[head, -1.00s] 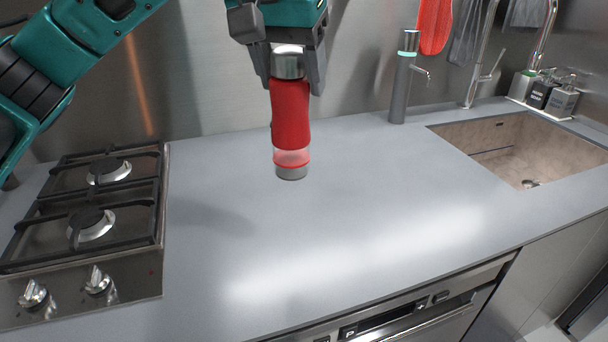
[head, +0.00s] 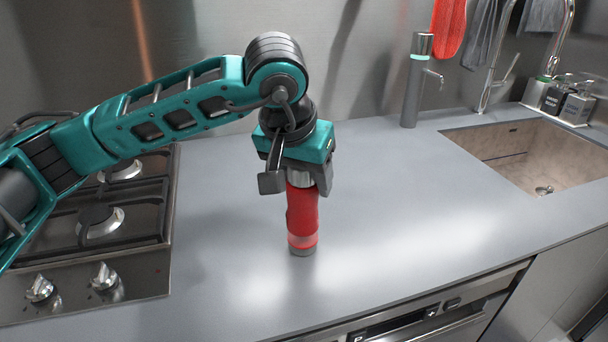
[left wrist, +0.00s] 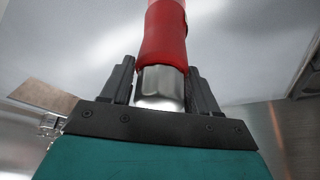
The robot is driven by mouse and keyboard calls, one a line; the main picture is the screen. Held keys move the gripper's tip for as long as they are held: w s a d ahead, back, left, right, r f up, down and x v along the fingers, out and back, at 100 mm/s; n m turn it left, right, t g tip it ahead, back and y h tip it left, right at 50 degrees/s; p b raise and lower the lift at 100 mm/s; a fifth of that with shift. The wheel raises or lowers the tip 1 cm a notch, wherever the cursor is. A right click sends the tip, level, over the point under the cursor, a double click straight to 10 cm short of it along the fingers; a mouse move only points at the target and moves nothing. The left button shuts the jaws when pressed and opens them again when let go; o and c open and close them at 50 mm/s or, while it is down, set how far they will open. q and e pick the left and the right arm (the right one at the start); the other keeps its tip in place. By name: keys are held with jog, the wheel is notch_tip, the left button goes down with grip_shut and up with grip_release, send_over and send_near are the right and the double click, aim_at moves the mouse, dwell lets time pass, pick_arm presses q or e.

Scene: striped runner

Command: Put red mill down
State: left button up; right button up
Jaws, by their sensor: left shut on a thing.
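The red mill (head: 302,218) is upright in the head view, with a silver top, a clear band low down and a grey base. Its base is at the grey counter (head: 390,210) or just above it; I cannot tell whether it touches. My left gripper (head: 297,186) is above the mill and shut on its silver top. In the left wrist view the mill (left wrist: 163,40) stretches away from my left gripper (left wrist: 162,88), whose fingers are on both sides of the silver top. My right gripper is not in view.
A gas hob (head: 100,225) lies to the left, partly behind my left arm. A grey tap-like dispenser (head: 412,85) stands at the back, with the sink (head: 530,160) and several bottles (head: 560,98) to the right. The counter around the mill is clear.

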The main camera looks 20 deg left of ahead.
pick_arm(q)
jog(key=shift+f, duration=0.1)
jog(key=o, duration=1.5)
jog(key=shift+o, duration=0.2)
jog(key=v, duration=1.2)
jog(key=shift+s, duration=0.1)
